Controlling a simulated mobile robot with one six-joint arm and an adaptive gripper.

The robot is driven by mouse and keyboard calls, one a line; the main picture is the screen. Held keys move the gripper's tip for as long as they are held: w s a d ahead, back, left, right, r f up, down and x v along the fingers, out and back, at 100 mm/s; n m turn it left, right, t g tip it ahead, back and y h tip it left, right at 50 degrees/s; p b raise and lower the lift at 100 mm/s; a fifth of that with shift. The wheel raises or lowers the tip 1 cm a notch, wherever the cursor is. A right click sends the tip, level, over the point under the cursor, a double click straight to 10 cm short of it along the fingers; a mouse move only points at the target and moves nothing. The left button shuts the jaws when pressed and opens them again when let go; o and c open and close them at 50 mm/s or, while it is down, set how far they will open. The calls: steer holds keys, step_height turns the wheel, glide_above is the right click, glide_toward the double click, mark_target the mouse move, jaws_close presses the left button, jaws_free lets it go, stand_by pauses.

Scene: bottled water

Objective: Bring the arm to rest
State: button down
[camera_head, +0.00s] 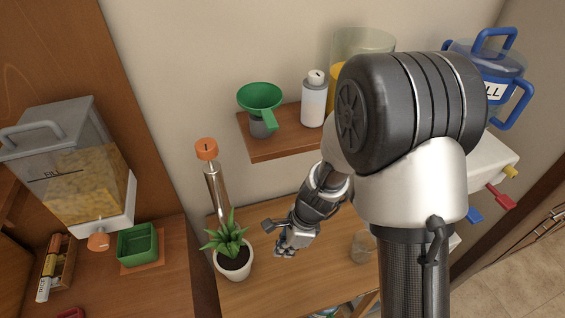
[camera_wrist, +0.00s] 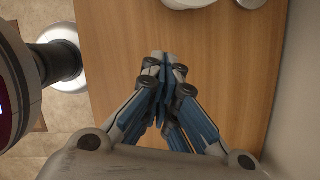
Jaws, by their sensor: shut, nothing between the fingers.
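My gripper (camera_head: 284,246) hangs over the wooden table beside a potted plant, at the lower middle of the head view. In the wrist view my gripper (camera_wrist: 163,62) has its fingers together with nothing between them, over bare wood. My arm is bent, and its large dark joint hides part of the scene behind it. I cannot tell how high the fingertips are above the table.
The potted plant (camera_head: 234,262) is close left of my gripper. A clear glass (camera_head: 363,246) stands to its right. A wall shelf (camera_head: 262,146) holds a green funnel (camera_head: 261,97) and a white bottle (camera_head: 313,102).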

step_height(320, 180, up, 10)
steer(key=d+n+t, duration=0.1)
steer(key=d+n, duration=0.1)
steer(key=n, duration=0.2)
steer(key=s+d+r+n+t+h, duration=0.1)
steer(key=s+d+r+n+t, duration=0.1)
steer(key=s+d+r+n, duration=0.4)
steer(key=s+d+r+n+t+h, duration=0.1)
steer(key=s+d+r+n+h, duration=0.1)
steer(key=s+d+r+n, duration=0.4)
steer(key=s+r+n, duration=0.1)
steer(key=s+r, duration=0.2)
steer(key=r, duration=0.2)
steer(key=shift+s+r+t, duration=0.2)
steer(key=shift+t, duration=0.2)
